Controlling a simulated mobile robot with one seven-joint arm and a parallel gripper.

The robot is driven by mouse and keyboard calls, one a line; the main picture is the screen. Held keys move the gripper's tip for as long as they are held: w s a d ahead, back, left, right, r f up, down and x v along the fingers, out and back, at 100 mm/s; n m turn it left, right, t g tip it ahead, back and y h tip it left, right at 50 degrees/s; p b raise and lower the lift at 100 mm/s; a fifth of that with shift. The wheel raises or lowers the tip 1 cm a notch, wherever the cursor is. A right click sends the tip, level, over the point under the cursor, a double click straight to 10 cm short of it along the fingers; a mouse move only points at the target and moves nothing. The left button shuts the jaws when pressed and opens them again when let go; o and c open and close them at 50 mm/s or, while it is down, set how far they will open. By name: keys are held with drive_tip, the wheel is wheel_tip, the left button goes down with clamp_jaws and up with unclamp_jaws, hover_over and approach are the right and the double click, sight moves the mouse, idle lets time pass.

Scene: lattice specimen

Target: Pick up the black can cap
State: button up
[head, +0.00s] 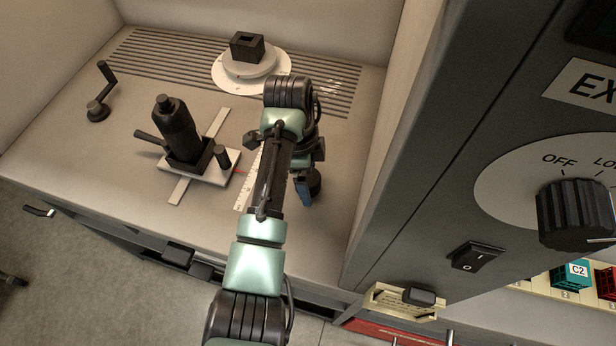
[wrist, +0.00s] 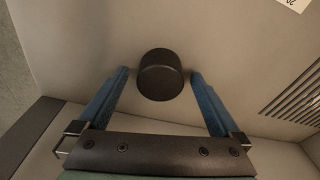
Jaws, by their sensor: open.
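The black can cap (wrist: 161,76) is a dark, round, short cylinder on the pale bench surface (wrist: 75,40) in the wrist view. My gripper (wrist: 159,72) is open, with one blue finger on each side of the cap. The fingertips reach about level with its middle, and a narrow gap shows on both sides. I cannot tell the height of the fingers above the bench. In the head view my arm hides most of the gripper; a blue finger (head: 304,192) shows at the right of the arm, beside a dark rounded shape that looks like the cap.
A black bottle (head: 177,128) stands in a clamp fixture (head: 205,173) left of my arm. A white ruler (head: 249,182) lies beside the arm. A round white stage (head: 227,77) with a black square block (head: 247,46) is behind. A cabinet wall (head: 400,150) bounds the right side.

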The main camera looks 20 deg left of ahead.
drive_tip(key=c, duration=1.2)
